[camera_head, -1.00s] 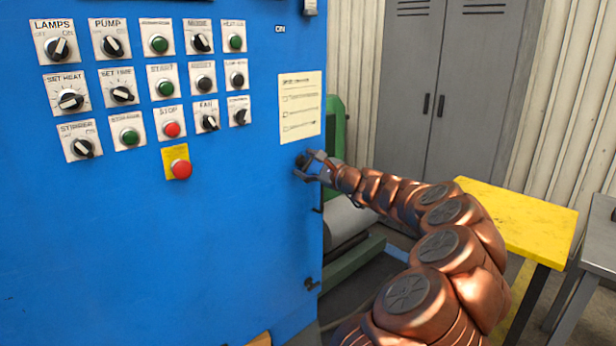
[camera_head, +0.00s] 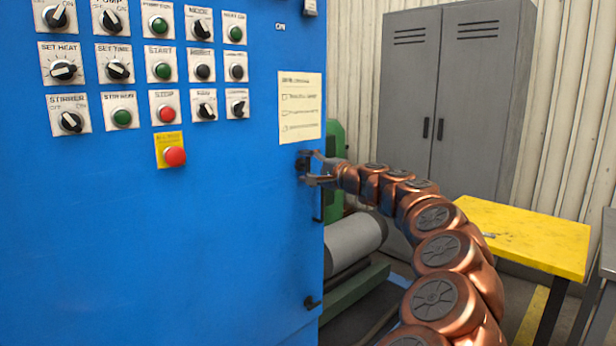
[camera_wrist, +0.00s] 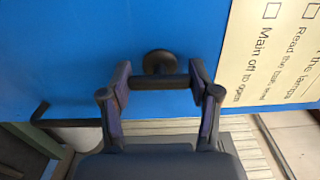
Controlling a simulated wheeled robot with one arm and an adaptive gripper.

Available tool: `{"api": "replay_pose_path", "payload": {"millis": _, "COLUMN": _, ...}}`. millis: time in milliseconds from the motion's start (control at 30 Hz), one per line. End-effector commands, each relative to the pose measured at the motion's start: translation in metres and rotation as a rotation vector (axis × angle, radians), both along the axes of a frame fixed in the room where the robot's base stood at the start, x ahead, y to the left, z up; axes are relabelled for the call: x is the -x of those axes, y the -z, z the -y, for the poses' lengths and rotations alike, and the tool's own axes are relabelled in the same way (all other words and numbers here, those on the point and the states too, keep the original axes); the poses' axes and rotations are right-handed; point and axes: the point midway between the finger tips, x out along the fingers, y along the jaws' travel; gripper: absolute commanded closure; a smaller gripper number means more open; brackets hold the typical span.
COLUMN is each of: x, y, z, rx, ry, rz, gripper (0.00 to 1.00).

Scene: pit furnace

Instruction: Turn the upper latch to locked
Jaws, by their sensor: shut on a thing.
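The upper latch (camera_head: 301,163) is a small dark latch at the right edge of the blue cabinet door, below the paper notice. In the wrist view, its round hub (camera_wrist: 159,62) and dark bar (camera_wrist: 160,82) show against the blue panel. My gripper (camera_head: 316,167) is at the latch, with its fingers one above the other. In the wrist view, my gripper (camera_wrist: 160,84) is shut on the bar, which spans from finger to finger. The fingers partly cover the latch in the head view. The lower latch (camera_head: 312,303) sits near the door's bottom right.
The blue cabinet (camera_head: 220,230) carries rows of knobs and buttons. A paper notice (camera_head: 300,108) is just above the latch. A yellow table (camera_head: 520,232) and grey locker (camera_head: 455,100) stand to the right.

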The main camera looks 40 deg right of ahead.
Motion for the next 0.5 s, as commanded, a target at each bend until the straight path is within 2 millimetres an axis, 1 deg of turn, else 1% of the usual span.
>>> {"api": "replay_pose_path", "payload": {"millis": 33, "x": -0.0002, "y": 0.0029, "z": 0.0003, "rx": 0.014, "ry": 0.000, "rz": -0.001, "gripper": 0.73}}
{"api": "replay_pose_path", "payload": {"millis": 500, "x": -0.0002, "y": 0.0004, "z": -0.0002, "rx": 0.047, "ry": -0.001, "rz": -0.002, "gripper": 0.73}}
